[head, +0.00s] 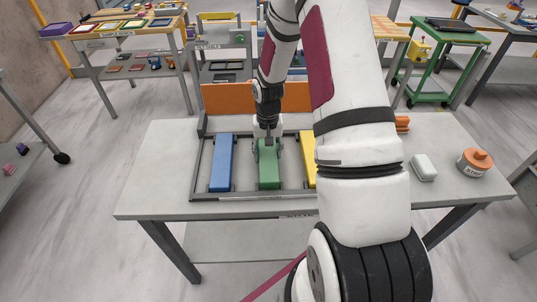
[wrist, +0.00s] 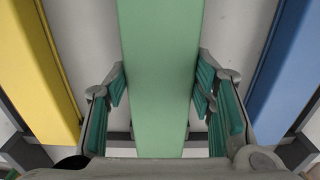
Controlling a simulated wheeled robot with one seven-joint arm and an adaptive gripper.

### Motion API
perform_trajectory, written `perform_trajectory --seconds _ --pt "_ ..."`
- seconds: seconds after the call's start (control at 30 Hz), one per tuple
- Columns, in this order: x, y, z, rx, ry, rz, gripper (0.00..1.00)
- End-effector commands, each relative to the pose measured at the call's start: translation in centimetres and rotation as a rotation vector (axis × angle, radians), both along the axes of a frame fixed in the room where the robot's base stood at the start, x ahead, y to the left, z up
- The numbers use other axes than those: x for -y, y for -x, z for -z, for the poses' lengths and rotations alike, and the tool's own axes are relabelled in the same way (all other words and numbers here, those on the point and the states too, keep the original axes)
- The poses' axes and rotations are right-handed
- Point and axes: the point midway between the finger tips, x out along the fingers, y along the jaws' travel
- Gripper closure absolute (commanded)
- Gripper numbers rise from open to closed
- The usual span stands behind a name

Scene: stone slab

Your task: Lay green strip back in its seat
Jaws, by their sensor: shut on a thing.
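The green strip (head: 269,171) is a long flat block between the blue strip (head: 221,163) and the yellow strip (head: 308,160) in the head view. It stands in line with them over the dark frame (head: 195,175). My gripper (head: 267,149) is above the strip's far part, shut on it. In the wrist view the green strip (wrist: 158,80) runs up the middle between my gripper's teal-padded fingers (wrist: 160,95). I cannot tell whether the strip rests fully on the frame. My arm hides part of the yellow strip.
An orange board (head: 228,99) stands behind the frame. A white block (head: 423,167) and an orange-lidded jar (head: 475,162) sit on the grey table (head: 155,178) at right. Its left end is clear. Other tables with goods stand behind.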

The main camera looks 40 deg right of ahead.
Motion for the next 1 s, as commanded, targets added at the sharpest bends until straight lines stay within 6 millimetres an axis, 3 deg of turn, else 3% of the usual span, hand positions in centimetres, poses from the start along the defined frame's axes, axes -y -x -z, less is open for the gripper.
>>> perform_trajectory --seconds 0.17,0.53,0.57,0.63,1.0 --pt "0.0 0.0 1.3 0.002 0.001 -0.001 0.94" --pt "0.0 -0.1 1.6 0.002 0.001 0.000 0.94" --pt "0.0 0.0 1.7 0.001 0.001 0.000 0.48" --pt "0.0 0.0 1.6 0.001 0.001 0.000 0.32" --pt "0.0 0.0 1.4 0.002 0.001 0.000 0.30"
